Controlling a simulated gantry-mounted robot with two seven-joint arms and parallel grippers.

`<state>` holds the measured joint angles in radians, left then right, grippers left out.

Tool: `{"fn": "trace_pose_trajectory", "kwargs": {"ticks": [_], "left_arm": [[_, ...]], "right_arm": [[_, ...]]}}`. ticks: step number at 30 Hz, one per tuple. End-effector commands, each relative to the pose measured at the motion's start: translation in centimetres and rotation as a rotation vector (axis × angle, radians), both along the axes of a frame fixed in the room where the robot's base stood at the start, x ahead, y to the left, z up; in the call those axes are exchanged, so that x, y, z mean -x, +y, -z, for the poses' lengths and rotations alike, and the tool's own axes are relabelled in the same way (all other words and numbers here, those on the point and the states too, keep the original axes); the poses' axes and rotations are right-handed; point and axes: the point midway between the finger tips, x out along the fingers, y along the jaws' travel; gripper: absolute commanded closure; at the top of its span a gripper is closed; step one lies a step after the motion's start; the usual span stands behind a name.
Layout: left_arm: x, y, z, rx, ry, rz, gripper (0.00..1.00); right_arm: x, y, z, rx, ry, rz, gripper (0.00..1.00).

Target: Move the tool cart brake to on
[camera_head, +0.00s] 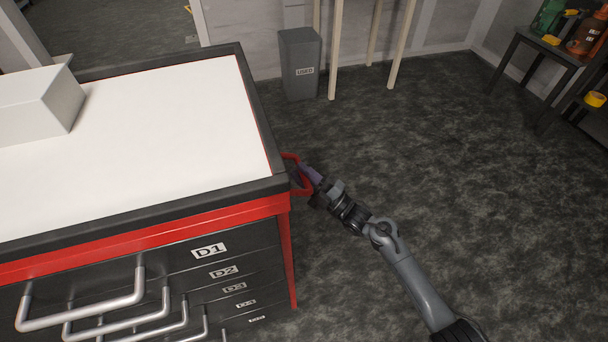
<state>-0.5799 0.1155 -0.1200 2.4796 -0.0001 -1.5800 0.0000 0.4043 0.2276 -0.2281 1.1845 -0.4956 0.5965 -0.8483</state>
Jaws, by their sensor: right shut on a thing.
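The tool cart (262,211) stands at the left, with a white top, black rim, red trim and dark drawers. A curved red handle-like part (291,156) sticks out from the cart's right side. My right gripper (305,178) is at that side, just below the rim level, and is shut on the red part. The fingertips are small and partly hidden against it. I cannot tell whether this red part is the brake, and no on or off marking shows. My left gripper is not in view.
A white box (40,105) sits on the cart top. Drawer handles (85,312) stick out at the front. A grey bin (300,65) marked USED stands by the back wall. A dark shelf (545,50) with bottles is at the far right. Floor right of the cart is clear.

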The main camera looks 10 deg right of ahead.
Motion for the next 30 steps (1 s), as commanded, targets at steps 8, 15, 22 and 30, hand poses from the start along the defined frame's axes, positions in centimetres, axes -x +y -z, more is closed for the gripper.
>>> {"fn": "trace_pose_trajectory", "kwargs": {"ticks": [8,15,22,30], "left_arm": [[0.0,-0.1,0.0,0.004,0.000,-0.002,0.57],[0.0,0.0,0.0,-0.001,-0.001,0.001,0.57],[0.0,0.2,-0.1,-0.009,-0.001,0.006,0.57],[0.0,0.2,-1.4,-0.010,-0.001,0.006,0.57]], "right_arm": [[0.0,0.0,0.4,0.002,0.009,0.001,1.00],[0.0,0.0,0.3,0.002,0.006,0.001,0.56],[0.1,-0.1,0.2,0.002,0.004,0.001,0.56],[2.0,-1.9,1.1,0.004,0.007,0.001,0.56]]}}
